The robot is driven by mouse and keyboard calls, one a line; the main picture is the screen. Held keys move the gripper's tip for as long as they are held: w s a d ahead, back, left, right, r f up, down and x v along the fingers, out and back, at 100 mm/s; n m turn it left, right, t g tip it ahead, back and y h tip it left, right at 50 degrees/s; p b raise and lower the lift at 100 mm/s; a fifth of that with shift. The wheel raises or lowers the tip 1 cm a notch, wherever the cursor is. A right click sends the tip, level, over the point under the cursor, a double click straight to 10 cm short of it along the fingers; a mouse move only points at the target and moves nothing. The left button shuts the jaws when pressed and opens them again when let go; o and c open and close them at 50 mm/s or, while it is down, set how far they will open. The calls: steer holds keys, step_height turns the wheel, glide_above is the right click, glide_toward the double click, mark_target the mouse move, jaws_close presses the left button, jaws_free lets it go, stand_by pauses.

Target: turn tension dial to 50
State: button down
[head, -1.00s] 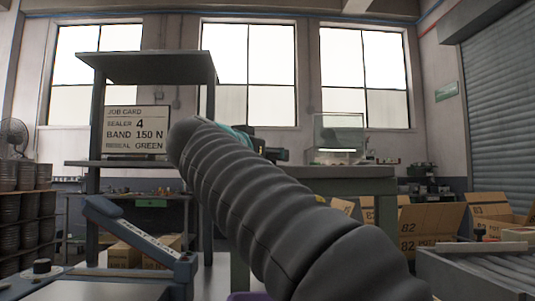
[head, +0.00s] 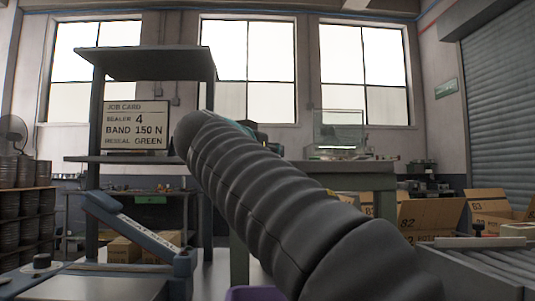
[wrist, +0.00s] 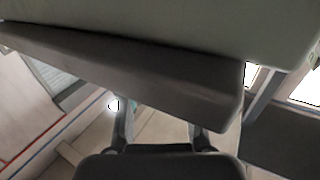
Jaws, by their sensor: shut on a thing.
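In the wrist view my gripper (wrist: 159,124) shows two fingers at the bottom, apart, with their tips hidden by a large dark grey slab-like thing (wrist: 130,72). The gripper is shut on this thing; what it is, I cannot tell. In the head view my arm hides the gripper, and a teal and dark part (head: 257,133) shows behind the arm's end. No dial with readable numbers is in view. A black round knob (head: 41,262) shows at the lower left, near a blue-grey lever (head: 135,228); I cannot tell whether it is the tension dial.
A greenish bench (head: 345,180) stands behind my arm. Cardboard boxes (head: 430,215) and a roller conveyor (head: 490,262) are at the right. A purple thing (head: 247,293) shows at the bottom.

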steer(key=n+t+y+b, duration=0.1)
steer(key=y, duration=0.1)
steer(key=shift+d+f+n+y+b, duration=0.1)
steer(key=shift+n+y+b, duration=0.2)
steer(key=shift+n, duration=0.1)
steer(key=n+t+y, duration=0.1)
steer(key=n+y, duration=0.1)
steer(key=y, duration=0.1)
steer(key=shift+r+n+y+p, duration=0.15)
steer(key=shift+n+y+p, duration=0.4)
steer(key=shift+y, duration=0.3)
steer(key=shift+r+n+y+p, duration=0.15)
steer(key=shift+n+y+p, duration=0.35)
steer(key=shift+y, duration=0.35)
steer(key=shift+f+n+y+p, duration=0.15)
steer(key=shift+n+y+p, duration=0.6)
steer(key=shift+y+p, duration=0.3)
steer(key=c, duration=0.8)
jaws_free()
steer(key=s+d, duration=0.1)
steer(key=s, duration=1.1)
steer(key=shift+d, duration=0.25)
